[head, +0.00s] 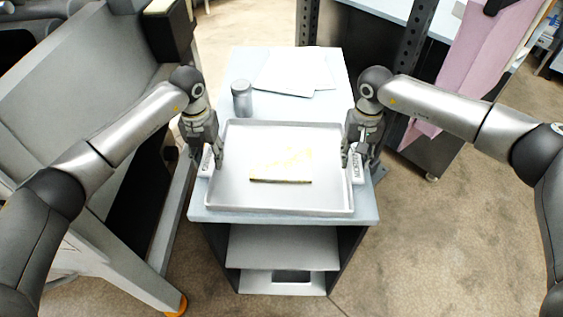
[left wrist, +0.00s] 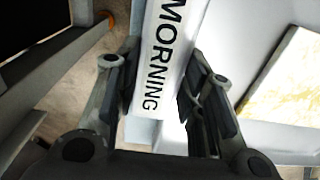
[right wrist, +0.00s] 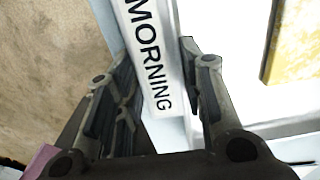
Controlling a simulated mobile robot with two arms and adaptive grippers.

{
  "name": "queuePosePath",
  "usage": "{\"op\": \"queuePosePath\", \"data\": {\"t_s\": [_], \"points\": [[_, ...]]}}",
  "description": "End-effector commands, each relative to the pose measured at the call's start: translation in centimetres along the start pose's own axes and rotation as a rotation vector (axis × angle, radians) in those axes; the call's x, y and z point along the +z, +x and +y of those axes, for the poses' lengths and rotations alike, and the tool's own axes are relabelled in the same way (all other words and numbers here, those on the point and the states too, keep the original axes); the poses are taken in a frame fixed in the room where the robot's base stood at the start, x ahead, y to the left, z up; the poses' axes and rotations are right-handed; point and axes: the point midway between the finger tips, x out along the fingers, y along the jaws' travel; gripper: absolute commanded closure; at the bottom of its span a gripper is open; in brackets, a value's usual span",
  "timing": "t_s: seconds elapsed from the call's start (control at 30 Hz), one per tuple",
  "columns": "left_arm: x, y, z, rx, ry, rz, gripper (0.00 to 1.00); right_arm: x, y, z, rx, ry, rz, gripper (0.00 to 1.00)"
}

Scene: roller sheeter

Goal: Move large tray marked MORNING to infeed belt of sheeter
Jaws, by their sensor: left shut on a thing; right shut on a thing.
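The large white tray (head: 230,193) rests on the top of a small light-blue cart. A flat piece with a yellow pattern and a dark front edge (head: 280,181) lies in it. A white label reading MORNING sits on each side of the tray; one shows in the left wrist view (left wrist: 172,50), the other in the right wrist view (right wrist: 150,50). My left gripper (head: 212,165) is shut on the tray's left side at the label. My right gripper (head: 352,163) is shut on the tray's right side at its label. The fingers straddle the side walls.
The cart top (head: 200,206) also holds a grey lidded jar (head: 242,98) and white paper sheets (head: 295,72) behind the tray. A large grey machine (head: 70,95) stands close on the left. A rack with pink cloth (head: 480,65) stands behind right. Floor at right front is clear.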

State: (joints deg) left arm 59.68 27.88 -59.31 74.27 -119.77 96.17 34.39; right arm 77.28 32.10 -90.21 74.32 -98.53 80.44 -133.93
Motion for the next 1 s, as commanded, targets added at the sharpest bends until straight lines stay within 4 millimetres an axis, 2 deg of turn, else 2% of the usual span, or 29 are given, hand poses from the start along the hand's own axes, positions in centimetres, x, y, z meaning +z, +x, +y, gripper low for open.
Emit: {"op": "queuePosePath", "data": {"t_s": [0.03,0.17,0.67,1.0], "points": [[0.0,0.0,0.0,0.001,0.000,0.000,0.83,0.0,0.0,0.0,0.000,0.000,0.000,0.83],[0.0,0.0,0.1,0.001,-0.001,0.000,1.00,0.0,0.0,0.0,0.000,0.000,0.000,1.00],[0.1,-0.3,0.1,0.001,-0.001,-0.003,1.00,-0.1,-0.3,0.0,-0.001,0.000,0.002,1.00],[0.1,-2.1,0.1,0.001,-0.002,-0.003,1.00,-0.1,-2.1,0.0,0.000,0.001,0.002,1.00]]}}
